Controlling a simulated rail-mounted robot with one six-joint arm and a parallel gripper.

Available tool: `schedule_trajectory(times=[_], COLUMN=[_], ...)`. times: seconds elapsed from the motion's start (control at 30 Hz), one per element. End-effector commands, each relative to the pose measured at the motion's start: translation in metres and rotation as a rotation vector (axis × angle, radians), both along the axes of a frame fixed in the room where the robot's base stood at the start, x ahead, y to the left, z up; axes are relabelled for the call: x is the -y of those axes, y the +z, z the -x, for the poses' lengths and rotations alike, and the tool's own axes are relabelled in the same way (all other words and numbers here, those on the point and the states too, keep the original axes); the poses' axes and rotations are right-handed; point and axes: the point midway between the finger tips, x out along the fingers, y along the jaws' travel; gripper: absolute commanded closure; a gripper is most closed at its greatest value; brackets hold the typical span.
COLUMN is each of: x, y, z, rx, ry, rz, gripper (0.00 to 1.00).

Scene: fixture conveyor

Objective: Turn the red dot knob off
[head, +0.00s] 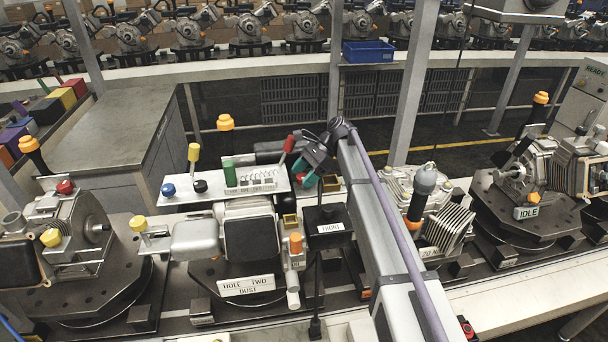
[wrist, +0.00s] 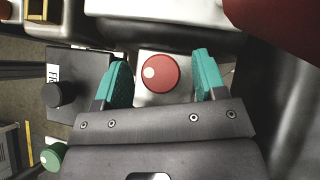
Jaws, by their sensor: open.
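The red dot knob (wrist: 158,73) is a round red knob with a pale dot left of its centre, set on a light square plate. It shows in the wrist view; in the head view a small red patch (head: 331,183) beside my gripper may be the same knob. My gripper (wrist: 162,62) is open, its two teal fingers on either side of the knob with a visible gap on each side. In the head view my gripper (head: 312,170) is over the back of the middle fixture. Whether the fingertips reach down to the knob's height cannot be told.
A black box (wrist: 75,75) with a round black knob (wrist: 58,95) stands close left of the fingers. A large red shape (wrist: 285,30) fills the upper right corner of the wrist view. In the head view a red-handled lever (head: 288,145) stands just left of my gripper.

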Motion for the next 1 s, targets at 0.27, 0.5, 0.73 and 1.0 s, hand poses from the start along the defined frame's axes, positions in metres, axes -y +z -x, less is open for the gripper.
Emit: schedule_trajectory(times=[0.27, 0.5, 0.73, 1.0], x=[0.003, 0.031, 0.063, 0.067], y=[0.006, 0.047, 0.078, 0.076], z=[-0.002, -0.02, -0.037, -0.038], rx=[0.0, 0.0, -0.001, 0.0], ry=[-0.001, -0.001, -0.001, 0.0], rz=[0.0, -0.001, 0.0, 0.0], gripper=[0.35, 0.35, 0.35, 0.35])
